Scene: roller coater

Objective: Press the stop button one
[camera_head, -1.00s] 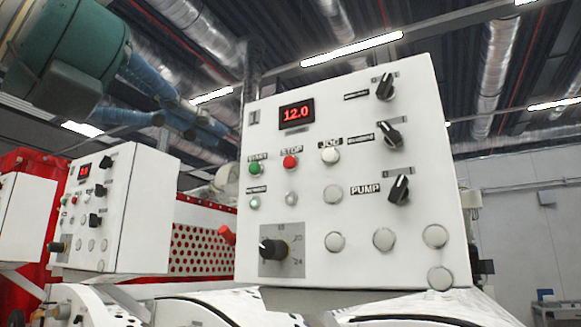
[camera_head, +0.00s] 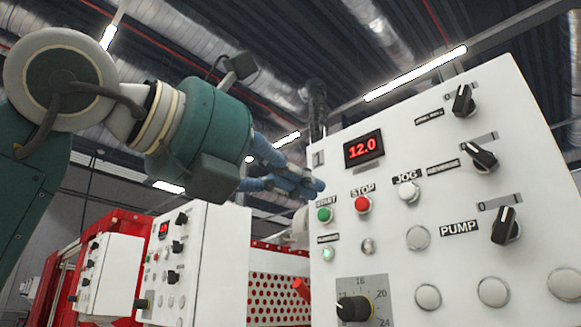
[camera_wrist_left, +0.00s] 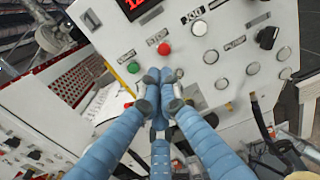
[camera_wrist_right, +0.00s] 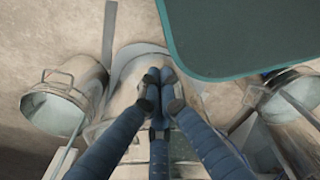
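The red stop button (camera_head: 362,205) sits under a STOP label on the nearest white control panel (camera_head: 400,240), which is marked 1. It also shows in the left wrist view (camera_wrist_left: 164,48). The green start button (camera_head: 324,214) is to its left. My left gripper (camera_head: 312,186) has its blue fingers drawn together, with nothing between them. In the left wrist view its fingertips (camera_wrist_left: 159,76) appear just below the red button; I cannot tell the gap to the panel. My right gripper (camera_wrist_right: 160,76) is shut and empty, seen only in the right wrist view.
The panel also carries a red 12.0 display (camera_head: 363,150), a JOG button (camera_head: 410,191), black switches (camera_head: 506,226) and a dial (camera_head: 353,308). Similar panels (camera_head: 200,260) stand to the left. Metal buckets (camera_wrist_right: 62,98) show in the right wrist view.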

